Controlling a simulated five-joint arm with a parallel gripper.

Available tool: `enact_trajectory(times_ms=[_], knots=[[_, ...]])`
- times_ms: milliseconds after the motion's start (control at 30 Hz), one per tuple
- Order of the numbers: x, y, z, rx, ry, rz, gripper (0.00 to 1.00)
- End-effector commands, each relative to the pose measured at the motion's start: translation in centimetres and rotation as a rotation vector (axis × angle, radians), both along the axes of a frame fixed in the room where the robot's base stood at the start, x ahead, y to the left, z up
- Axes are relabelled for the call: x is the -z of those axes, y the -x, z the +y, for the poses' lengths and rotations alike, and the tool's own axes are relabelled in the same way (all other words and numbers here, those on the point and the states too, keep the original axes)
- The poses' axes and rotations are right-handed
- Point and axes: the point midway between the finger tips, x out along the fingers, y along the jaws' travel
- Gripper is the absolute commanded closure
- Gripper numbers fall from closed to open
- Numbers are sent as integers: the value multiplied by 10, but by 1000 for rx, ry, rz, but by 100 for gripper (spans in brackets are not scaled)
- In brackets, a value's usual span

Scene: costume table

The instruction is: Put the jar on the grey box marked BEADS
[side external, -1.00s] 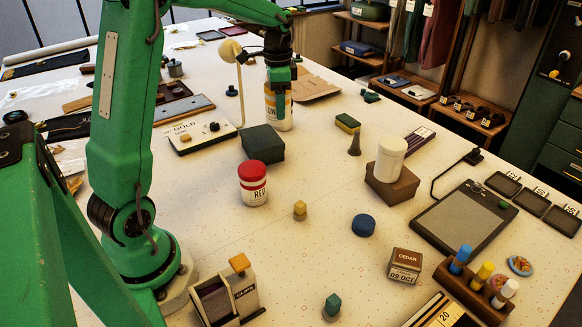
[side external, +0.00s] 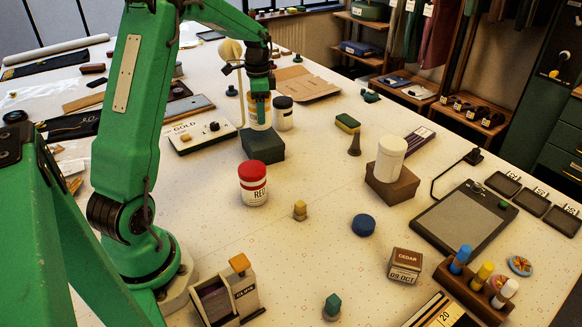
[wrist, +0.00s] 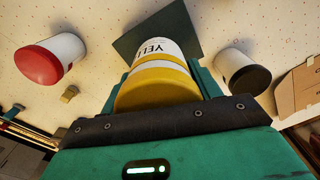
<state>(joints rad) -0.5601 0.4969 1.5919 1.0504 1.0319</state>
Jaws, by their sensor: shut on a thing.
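A white jar with a yellow lid (wrist: 157,75) is between my gripper's jaws, its label partly reading "YELL". In the side view the same jar (side external: 252,119) is partly hidden by my gripper (side external: 261,108), which is shut on it from above. A dark grey-green box (side external: 263,146) stands just in front of the jar in that view. The box also shows past the jar in the wrist view (wrist: 183,28). I can read no marking on it. I cannot tell whether the jar is over the box's far edge or behind it.
A black-lidded jar (side external: 284,114) stands right of my gripper. A red-lidded jar (side external: 253,185) stands in front of the dark box. A white jar (side external: 391,158) sits on a brown box (side external: 392,186).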

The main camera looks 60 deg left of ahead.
Motion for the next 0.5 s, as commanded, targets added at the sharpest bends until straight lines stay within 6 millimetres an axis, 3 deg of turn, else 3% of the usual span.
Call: enact_trajectory(times_ms=[300,500], knots=[[33,0,0,0,0,1,69],[36,0,0,0,0,-1,69]])
